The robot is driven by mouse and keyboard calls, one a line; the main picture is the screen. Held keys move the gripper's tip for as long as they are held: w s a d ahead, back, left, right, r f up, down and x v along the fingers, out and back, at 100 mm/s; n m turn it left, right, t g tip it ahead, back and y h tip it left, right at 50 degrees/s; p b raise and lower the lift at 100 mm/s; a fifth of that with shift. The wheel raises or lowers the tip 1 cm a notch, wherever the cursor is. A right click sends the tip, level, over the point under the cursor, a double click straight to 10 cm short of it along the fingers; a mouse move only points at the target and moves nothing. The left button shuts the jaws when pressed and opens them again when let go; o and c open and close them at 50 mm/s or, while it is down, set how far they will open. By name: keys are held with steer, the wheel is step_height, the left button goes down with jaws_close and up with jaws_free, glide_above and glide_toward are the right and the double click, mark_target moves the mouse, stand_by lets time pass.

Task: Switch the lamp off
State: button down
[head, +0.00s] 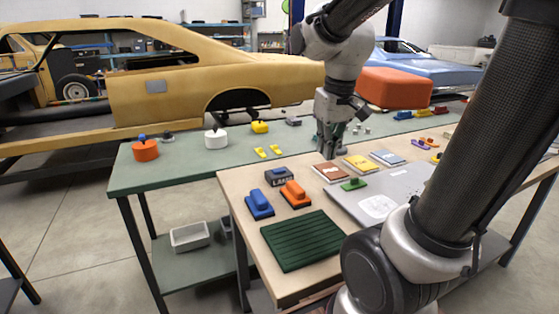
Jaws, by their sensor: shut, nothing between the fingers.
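No lit lamp can be made out. My gripper (329,153) points down, shut and empty. In the picture it is to the right of the labelled box and above it, near the back edge of the wooden table, apart from the box. Its exact height over the tables cannot be told.
A blue block-shaped thing (260,204) and an orange one (295,194) stand close in front of the box. A green ribbed mat (307,240) lies nearer. Brown, yellow and blue flat pieces (358,164) and a grey panel (377,196) lie to the right. A green table (180,177) stands behind.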

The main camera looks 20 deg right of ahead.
steer(key=w+d+f, duration=0.1)
steer(key=w+f, duration=0.1)
steer(key=w, duration=0.7)
steer(key=w+f, duration=0.2)
steer(key=w, duration=0.7)
steer(key=t, duration=0.1)
glide_above(279, 171)
steer(key=s+d, duration=0.1)
steer(key=d, duration=0.1)
steer(key=shift+s+a+r, duration=0.1)
steer(key=shift+a+r, duration=0.1)
steer(key=shift+r, duration=0.05)
steer(key=x, duration=1.2)
steer(key=shift+s+f, duration=0.2)
steer(key=shift+f, duration=0.8)
